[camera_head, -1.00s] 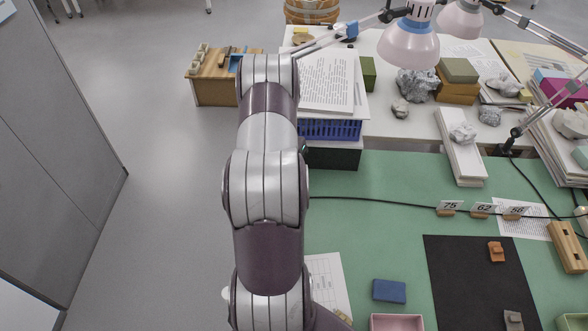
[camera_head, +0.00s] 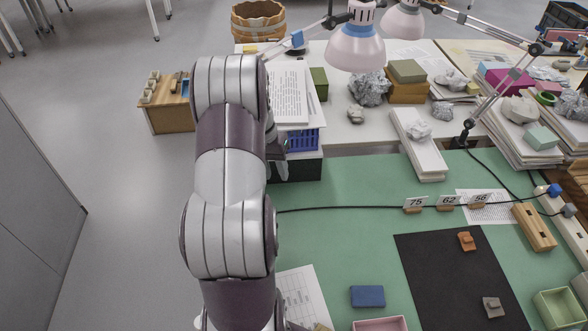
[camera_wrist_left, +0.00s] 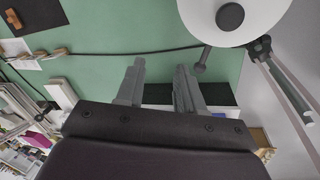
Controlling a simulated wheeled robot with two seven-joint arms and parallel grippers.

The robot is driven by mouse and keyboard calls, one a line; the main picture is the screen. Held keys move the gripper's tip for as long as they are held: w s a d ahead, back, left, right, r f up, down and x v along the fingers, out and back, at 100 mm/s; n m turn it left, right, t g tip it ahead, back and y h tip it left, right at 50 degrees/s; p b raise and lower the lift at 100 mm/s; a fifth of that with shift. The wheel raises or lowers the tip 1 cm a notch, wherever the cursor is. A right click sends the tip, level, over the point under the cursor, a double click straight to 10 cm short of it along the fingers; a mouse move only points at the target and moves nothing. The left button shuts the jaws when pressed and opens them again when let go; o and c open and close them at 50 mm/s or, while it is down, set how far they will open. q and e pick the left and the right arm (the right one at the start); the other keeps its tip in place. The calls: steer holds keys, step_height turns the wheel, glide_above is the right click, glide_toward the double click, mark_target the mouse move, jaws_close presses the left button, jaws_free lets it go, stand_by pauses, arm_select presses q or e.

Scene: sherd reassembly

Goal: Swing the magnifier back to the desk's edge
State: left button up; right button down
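The magnifier shows in the left wrist view as a large white round head (camera_wrist_left: 240,18) with a dark central knob, cut off by the top edge. A short dark handle (camera_wrist_left: 201,66) sticks out at its lower left, and its jointed arm (camera_wrist_left: 285,85) runs down the right side. My left gripper (camera_wrist_left: 160,84) has its two grey fingers apart with nothing between them; the handle lies just beyond the right finger, contact unclear. In the head view my left gripper (camera_head: 278,158) is mostly hidden behind my arm, and I cannot make out the magnifier. My right gripper is not in view.
The green desk mat (camera_head: 340,225) carries a black mat (camera_head: 440,270), number cards (camera_head: 447,201) and a blue block (camera_head: 367,296). A blue basket (camera_head: 302,139) with papers stands near my gripper. A pink lamp (camera_head: 356,50) overhangs the back. Open floor lies left.

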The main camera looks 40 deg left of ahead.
arm_select(q)
steer(key=w+d+r, duration=0.2)
steer(key=d+r, duration=0.1)
steer(key=d, duration=0.2)
steer(key=shift+w+r+b, duration=0.15)
steer(key=shift+r+b, duration=0.05)
steer(key=shift+b, duration=0.15)
steer(key=shift+d, duration=0.1)
steer(key=shift+c, duration=0.6)
steer(key=shift+w+d+r+p, duration=0.2)
steer(key=shift+d+r+p, duration=0.2)
steer(key=shift+r+p, duration=0.2)
steer(key=c, duration=0.6)
steer(key=d+p, duration=0.1)
steer(key=d+r+p, duration=0.1)
steer(key=d+p, duration=0.1)
steer(key=shift+w+d+m+g+h, duration=0.1)
steer(key=shift+m+g+h, duration=0.2)
steer(key=shift+m, duration=0.1)
jaws_close()
steer(key=w+d+f+n+t+y+p, duration=0.1)
steer(key=d+f+t+y+p, duration=0.1)
steer(key=d+f+p, duration=0.45)
steer(key=s+a+r+n+g+y, duration=0.1)
steer(key=s+a+r+y, duration=0.1)
steer(key=s+a+y, duration=0.5)
steer(key=a+f, duration=0.9)
steer(key=a, duration=0.1)
steer(key=shift+w+a, duration=0.15)
